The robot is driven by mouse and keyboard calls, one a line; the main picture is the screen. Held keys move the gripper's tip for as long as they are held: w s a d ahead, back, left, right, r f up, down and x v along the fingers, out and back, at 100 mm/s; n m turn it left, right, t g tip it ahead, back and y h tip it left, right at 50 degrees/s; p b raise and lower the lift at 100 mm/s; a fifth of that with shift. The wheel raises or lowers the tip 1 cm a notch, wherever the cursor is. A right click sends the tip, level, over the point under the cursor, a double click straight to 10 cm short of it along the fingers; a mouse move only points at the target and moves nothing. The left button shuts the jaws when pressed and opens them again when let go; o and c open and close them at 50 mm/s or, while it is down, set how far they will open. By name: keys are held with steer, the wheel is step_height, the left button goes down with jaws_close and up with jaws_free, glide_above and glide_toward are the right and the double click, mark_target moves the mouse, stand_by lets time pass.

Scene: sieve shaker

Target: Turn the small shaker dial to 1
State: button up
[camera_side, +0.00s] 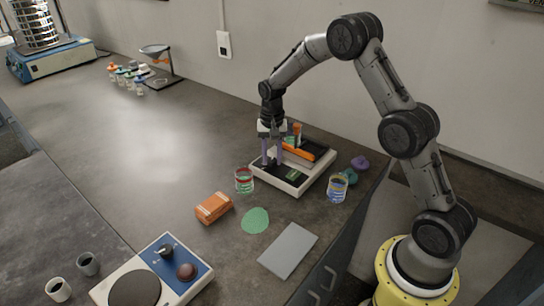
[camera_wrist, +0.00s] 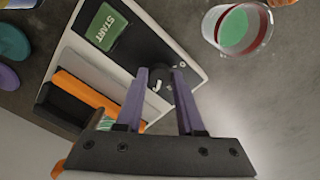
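The small shaker (camera_side: 318,174) is a white base with a dark panel, an orange clamp bar and a green START display (camera_wrist: 107,27). Its dial (camera_wrist: 158,84) is a small black knob with a white mark, on the dark panel in the wrist view. In the side view the dial is hidden by my fingers. My gripper (camera_side: 272,163) points down over the panel's left part. In the wrist view its two purple fingers (camera_wrist: 160,72) are apart, one on each side of the dial. I cannot tell whether they touch it. The dial's numbers are not readable.
A glass with red and green contents (camera_side: 244,180) stands close left of the shaker. A blue and yellow glass (camera_side: 337,188) stands at its right. An orange box (camera_side: 213,208), a green powder patch (camera_side: 255,220) and a grey plate (camera_side: 288,250) lie in front. The table's left-middle is clear.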

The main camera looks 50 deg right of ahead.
jaws_close()
steer(key=shift+n, duration=0.5)
steer(key=n, duration=1.1)
steer(key=shift+n, duration=1.9)
